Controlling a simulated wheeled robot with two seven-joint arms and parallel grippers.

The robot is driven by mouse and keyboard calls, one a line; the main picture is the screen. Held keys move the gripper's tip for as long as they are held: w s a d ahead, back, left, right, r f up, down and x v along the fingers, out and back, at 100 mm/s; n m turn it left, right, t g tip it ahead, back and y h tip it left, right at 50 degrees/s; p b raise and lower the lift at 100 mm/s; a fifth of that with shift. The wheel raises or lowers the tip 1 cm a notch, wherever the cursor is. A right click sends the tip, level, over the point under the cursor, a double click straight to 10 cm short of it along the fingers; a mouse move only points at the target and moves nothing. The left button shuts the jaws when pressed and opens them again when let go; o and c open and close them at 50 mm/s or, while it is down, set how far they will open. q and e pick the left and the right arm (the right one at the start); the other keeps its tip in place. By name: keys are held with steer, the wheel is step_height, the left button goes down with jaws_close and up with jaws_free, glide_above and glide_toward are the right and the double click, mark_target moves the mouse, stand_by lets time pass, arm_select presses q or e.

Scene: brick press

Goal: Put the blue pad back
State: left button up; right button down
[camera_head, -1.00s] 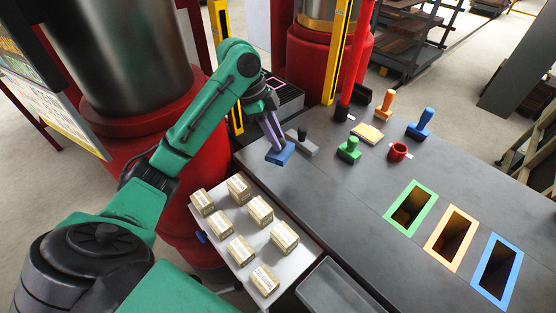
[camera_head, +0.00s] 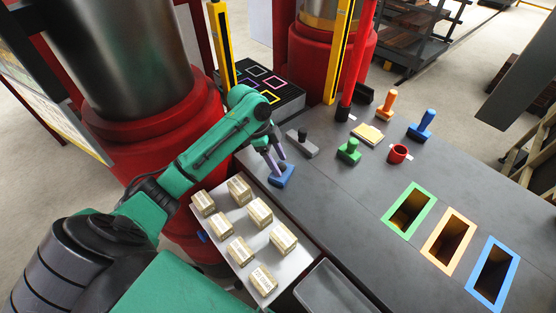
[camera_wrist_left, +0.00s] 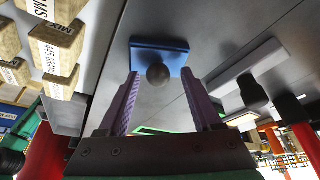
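The blue pad (camera_head: 283,179) lies flat on the grey table near its left edge, beside the grey block. In the left wrist view the blue pad (camera_wrist_left: 178,58) shows a dark round knob on top. My left gripper (camera_head: 276,164) is just above the pad. In its wrist view the purple fingers (camera_wrist_left: 160,76) stand apart on either side of the knob, with a gap to each side, so it is open and empty.
A grey block with a dark knob (camera_head: 303,147) stands just behind the pad. A shelf of wrapped bricks (camera_head: 213,240) is in front.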

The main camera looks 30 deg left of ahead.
arm_select(q)
steer(key=shift+r, duration=0.1)
steer(key=b+v, duration=0.2)
steer(key=v, duration=1)
steer(key=shift+b, duration=0.4)
steer(key=shift+s, duration=0.1)
